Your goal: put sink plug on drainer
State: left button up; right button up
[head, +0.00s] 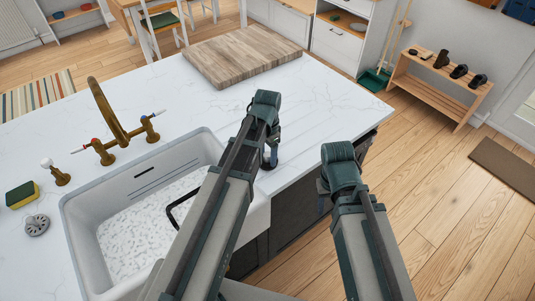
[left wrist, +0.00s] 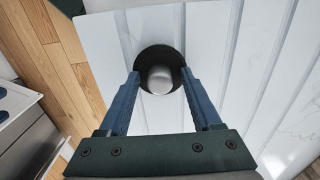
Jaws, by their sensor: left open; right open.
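The sink plug (left wrist: 150,55), a black disc with a silver knob, lies on the white grooved drainer (left wrist: 215,30) in the left wrist view. My left gripper (left wrist: 160,78) is open, with one finger on each side of the knob; whether they touch it cannot be told. In the head view the left gripper (head: 268,160) points down over the drainer (head: 310,133) right of the sink, and the plug is not clearly visible there. My right gripper (head: 322,192) is open beyond the counter's front edge, mostly hidden by its arm, with nothing seen in it.
The white sink (head: 85,232) with a brass tap (head: 108,108) is at left. A sponge (head: 21,195) and metal strainer (head: 37,225) lie beside it. The counter between is clear. A shoe rack (head: 437,82) stands right.

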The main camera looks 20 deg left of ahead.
aim_at(268, 154)
pick_arm(q)
notch_tip(268, 154, up, 12)
jog(key=p, duration=1.2)
jog(key=s+d+n, duration=0.2)
jog(key=s+d, duration=0.3)
jog(key=s, duration=0.2)
jog(key=s+d+n+y, duration=0.1)
jog(key=s+d+n, duration=0.1)
jog(key=s+d, duration=0.3)
jog(key=s, duration=0.2)
jog(key=shift+s+d+r, duration=0.15)
jog(key=shift+s, duration=0.15)
notch_tip(268, 154, down, 9)
jog(key=b, duration=0.9)
